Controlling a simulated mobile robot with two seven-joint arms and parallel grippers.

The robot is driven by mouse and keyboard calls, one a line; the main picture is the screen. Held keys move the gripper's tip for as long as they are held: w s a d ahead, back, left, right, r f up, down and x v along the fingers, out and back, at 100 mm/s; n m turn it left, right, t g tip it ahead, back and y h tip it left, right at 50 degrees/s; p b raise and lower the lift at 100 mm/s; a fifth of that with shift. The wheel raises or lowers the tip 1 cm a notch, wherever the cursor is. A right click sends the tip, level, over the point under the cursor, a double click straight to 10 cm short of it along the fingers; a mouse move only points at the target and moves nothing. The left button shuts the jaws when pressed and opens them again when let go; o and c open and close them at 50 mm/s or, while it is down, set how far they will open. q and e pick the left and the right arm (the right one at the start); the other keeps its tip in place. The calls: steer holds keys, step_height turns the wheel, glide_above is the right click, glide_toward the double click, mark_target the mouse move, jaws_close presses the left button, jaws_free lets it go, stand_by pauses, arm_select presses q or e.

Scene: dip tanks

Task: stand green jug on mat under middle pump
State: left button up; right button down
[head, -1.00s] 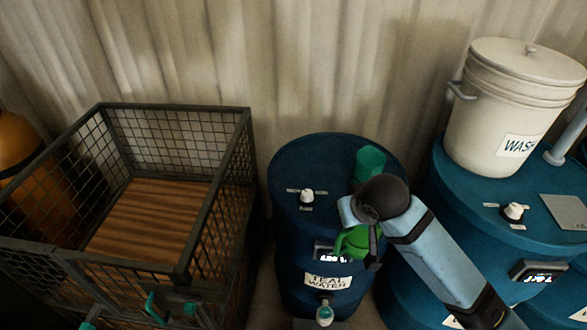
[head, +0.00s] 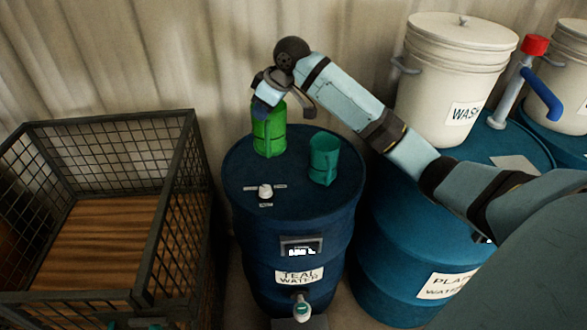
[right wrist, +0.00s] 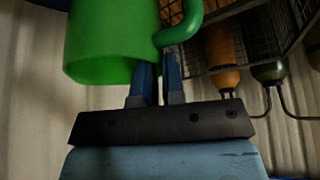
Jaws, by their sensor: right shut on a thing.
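The green jug (head: 268,134) is at the back left of the teal water drum's top in the head view, looking roughly upright. I cannot tell whether it touches the lid. My right gripper (head: 268,98) is shut on it from above. In the right wrist view, the blue fingers (right wrist: 156,84) meet the green jug (right wrist: 105,45) beside its handle (right wrist: 182,28). A pump (head: 508,92) with a red top and blue handle stands at the right; I cannot tell if it is the middle one. No mat is clearly identifiable. My left gripper is out of view.
A teal cup (head: 323,160) stands right of the jug on the teal water drum (head: 292,215). A wire crate (head: 178,190) with a wooden floor is at the left. A white wash bucket (head: 455,85) stands on the plain water drum (head: 395,240). A corrugated wall is behind.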

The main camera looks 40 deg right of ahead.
mark_target(273, 151)
steer(key=w+d+r, duration=0.2)
steer(key=d+r, duration=0.1)
steer(key=r, duration=0.1)
steer(key=shift+n, duration=0.4)
steer(key=f, duration=1)
steer(key=f+p, duration=0.1)
steer(key=f, duration=0.8)
steer(key=shift+w+d+f, duration=0.1)
steer(key=shift+d+f, duration=0.1)
steer(key=shift+f, duration=0.15)
steer(key=c, duration=1.2)
jaws_free()
steer(key=shift+f, duration=0.1)
